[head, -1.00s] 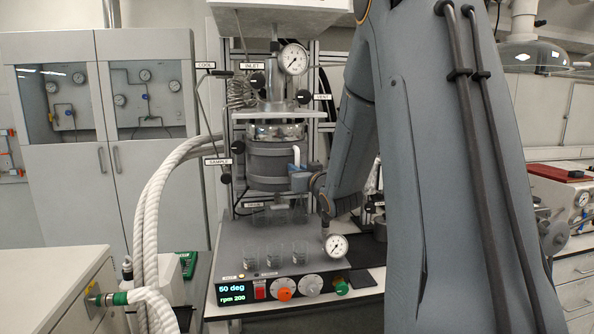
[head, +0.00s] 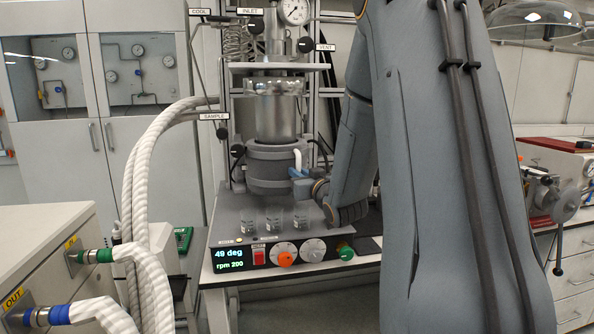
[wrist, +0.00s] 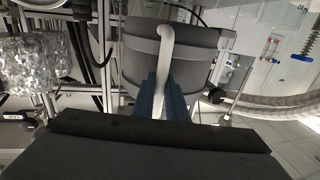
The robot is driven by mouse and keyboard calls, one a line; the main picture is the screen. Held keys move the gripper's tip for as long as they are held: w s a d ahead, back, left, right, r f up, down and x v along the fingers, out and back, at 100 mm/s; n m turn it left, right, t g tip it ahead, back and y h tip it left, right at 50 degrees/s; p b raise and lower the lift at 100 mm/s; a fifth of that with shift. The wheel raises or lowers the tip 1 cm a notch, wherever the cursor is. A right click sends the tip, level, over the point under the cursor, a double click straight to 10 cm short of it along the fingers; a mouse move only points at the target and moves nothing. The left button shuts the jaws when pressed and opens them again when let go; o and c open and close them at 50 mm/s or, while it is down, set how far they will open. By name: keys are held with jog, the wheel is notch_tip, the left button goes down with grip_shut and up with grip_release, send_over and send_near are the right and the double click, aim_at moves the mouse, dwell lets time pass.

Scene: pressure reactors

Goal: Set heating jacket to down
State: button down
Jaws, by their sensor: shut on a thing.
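The heating jacket (head: 268,170) is a dark grey banded cylinder on the reactor stand. It sits low, just above the grey bench unit, and the bare metal vessel (head: 275,117) shows above it. A white curved handle (head: 298,160) stands on the jacket's right side. My gripper (head: 300,182) has blue fingers and is shut on this handle. In the wrist view the blue fingers (wrist: 163,104) clasp the white handle (wrist: 165,60) in front of the jacket (wrist: 190,50). Whether the jacket touches the unit below is hard to tell.
Several small glass beakers (head: 273,220) stand just in front of the jacket. The display (head: 230,259) reads 49 deg and rpm 200, beside an orange knob (head: 285,258). White wrapped hoses (head: 145,190) run at the left. A valve labelled SAMPLE (head: 221,132) hangs left of the vessel.

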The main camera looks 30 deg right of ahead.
jog(key=shift+s+f, duration=0.1)
jog(key=shift+f, duration=0.6)
jog(key=c, duration=1.8)
grip_release()
jog(key=shift+o, duration=0.2)
jog(key=shift+s+r, duration=0.15)
jog(key=shift+r, duration=0.05)
jog(key=s+b, duration=0.1)
jog(key=s, duration=0.6)
jog(key=shift+s+a+b, duration=0.2)
jog(key=shift+a+b, duration=0.1)
jog(key=shift+b, duration=0.1)
jog(key=shift+f, duration=0.15)
